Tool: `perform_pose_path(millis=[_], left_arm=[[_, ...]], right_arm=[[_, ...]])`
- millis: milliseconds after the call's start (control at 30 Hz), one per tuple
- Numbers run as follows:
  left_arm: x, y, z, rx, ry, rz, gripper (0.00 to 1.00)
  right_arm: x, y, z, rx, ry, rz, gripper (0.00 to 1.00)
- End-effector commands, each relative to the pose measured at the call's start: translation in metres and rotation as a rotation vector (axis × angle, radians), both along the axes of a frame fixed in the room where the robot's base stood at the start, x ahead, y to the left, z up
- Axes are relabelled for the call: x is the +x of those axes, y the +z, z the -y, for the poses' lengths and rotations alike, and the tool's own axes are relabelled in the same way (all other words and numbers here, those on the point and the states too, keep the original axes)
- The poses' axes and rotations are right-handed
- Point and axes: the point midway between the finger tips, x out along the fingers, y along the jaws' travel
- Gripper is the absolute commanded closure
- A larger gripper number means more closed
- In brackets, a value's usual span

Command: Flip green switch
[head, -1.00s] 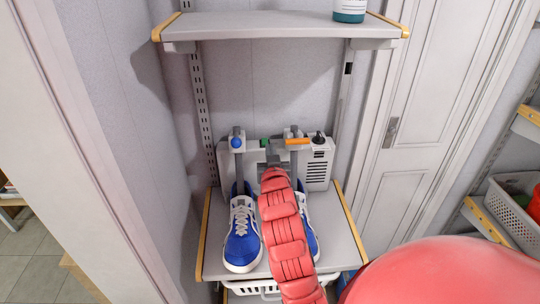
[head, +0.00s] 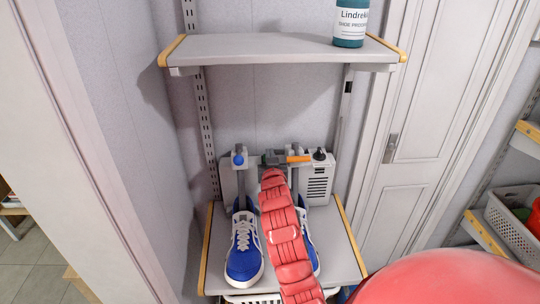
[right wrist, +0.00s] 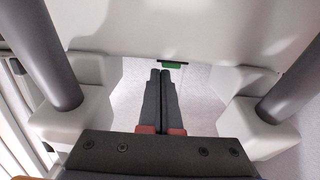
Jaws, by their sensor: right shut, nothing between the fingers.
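The green switch (right wrist: 173,65) shows in the right wrist view as a small green piece with a dark edge, on the pale body of a shoe dryer. In the head view my right gripper largely hides it. My right gripper (right wrist: 163,73) is shut and empty, its dark fingertips just below the switch in the wrist view; I cannot tell whether they touch it. In the head view the red right arm reaches up between the shoes to the gripper (head: 270,161) at the dryer (head: 318,187). My left gripper is not in view.
Blue-and-white shoes (head: 243,250) hang on the dryer's posts, on either side of my arm. An orange piece (head: 298,159), a blue knob (head: 238,160) and a black knob (head: 319,154) are close by.

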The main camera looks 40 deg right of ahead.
Motion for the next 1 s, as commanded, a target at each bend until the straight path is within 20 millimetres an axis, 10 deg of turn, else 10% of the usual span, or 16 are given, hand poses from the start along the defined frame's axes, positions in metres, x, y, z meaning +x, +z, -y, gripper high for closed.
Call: perform_pose_path(millis=[533,1000], left_arm=[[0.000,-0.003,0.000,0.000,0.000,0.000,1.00],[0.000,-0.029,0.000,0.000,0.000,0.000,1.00]], right_arm=[[-0.003,-0.003,-0.002,0.052,-0.001,-0.084,1.00],[-0.069,0.009,-0.042,0.054,-0.001,-0.087,1.00]])
